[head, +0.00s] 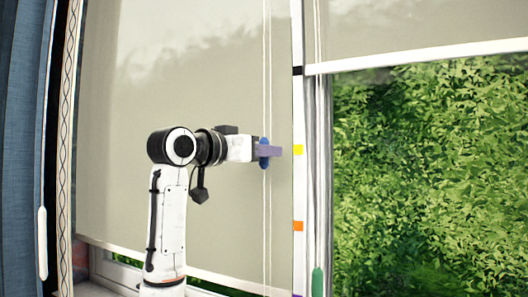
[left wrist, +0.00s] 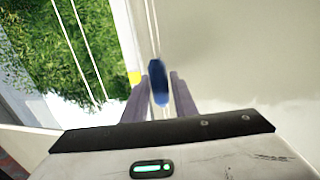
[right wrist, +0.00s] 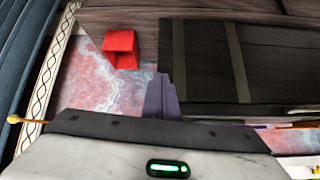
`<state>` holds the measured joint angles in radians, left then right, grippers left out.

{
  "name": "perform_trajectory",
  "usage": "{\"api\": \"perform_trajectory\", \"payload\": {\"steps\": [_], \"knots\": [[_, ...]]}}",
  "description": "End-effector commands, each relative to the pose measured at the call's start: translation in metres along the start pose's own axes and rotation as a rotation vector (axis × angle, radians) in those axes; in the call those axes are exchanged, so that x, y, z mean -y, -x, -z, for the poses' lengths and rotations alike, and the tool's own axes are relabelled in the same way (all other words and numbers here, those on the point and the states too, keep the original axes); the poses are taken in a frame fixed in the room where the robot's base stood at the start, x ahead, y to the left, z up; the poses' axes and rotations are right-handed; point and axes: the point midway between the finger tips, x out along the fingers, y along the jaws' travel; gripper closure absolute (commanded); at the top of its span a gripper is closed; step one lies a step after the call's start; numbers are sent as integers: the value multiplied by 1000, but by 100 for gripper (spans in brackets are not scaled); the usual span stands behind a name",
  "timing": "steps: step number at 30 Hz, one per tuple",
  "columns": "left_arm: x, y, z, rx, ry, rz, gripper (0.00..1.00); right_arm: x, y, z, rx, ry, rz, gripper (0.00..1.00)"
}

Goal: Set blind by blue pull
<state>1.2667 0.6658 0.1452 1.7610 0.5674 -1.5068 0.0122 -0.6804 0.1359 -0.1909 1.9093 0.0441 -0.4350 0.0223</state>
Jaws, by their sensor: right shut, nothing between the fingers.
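The blue pull (head: 264,161) hangs on thin cords in front of the lowered left blind (head: 180,110). In the head view it is level with a yellow mark (head: 298,149) on the white post. My left gripper (head: 268,151) is at the pull, with its purple fingers on both sides of it. My right gripper (right wrist: 160,95) is shut and empty, seen only in the right wrist view.
The post also bears black and orange marks (head: 298,226). A green pull (head: 318,282) hangs beside the right, raised blind (head: 410,25). A blue curtain (head: 20,150) is at the far left. The right wrist view shows a red open box (right wrist: 121,49) and dark panels.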

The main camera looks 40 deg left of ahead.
Motion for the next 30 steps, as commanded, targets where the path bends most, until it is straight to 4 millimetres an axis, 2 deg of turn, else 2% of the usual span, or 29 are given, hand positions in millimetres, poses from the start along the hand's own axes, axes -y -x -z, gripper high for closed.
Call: {"api": "perform_trajectory", "payload": {"steps": [1,4,10,14,17,27,30], "knots": [[0,0,0,0,0,0,84,0,0,0,0,0,0,100],[0,0,0,0,0,0,100,0,0,0,0,0,0,100],[0,0,-1,0,0,0,100,0,0,-2,3,-1,0,100],[0,0,-12,1,0,0,100,0,-6,-10,5,-1,0,100],[0,0,-31,1,-1,0,100,-1,-16,-20,6,-1,0,100],[0,0,-121,3,-2,-1,100,-5,-62,-69,21,6,2,100],[0,0,-142,2,-2,-1,100,-2,-70,-71,15,15,8,100]]}}
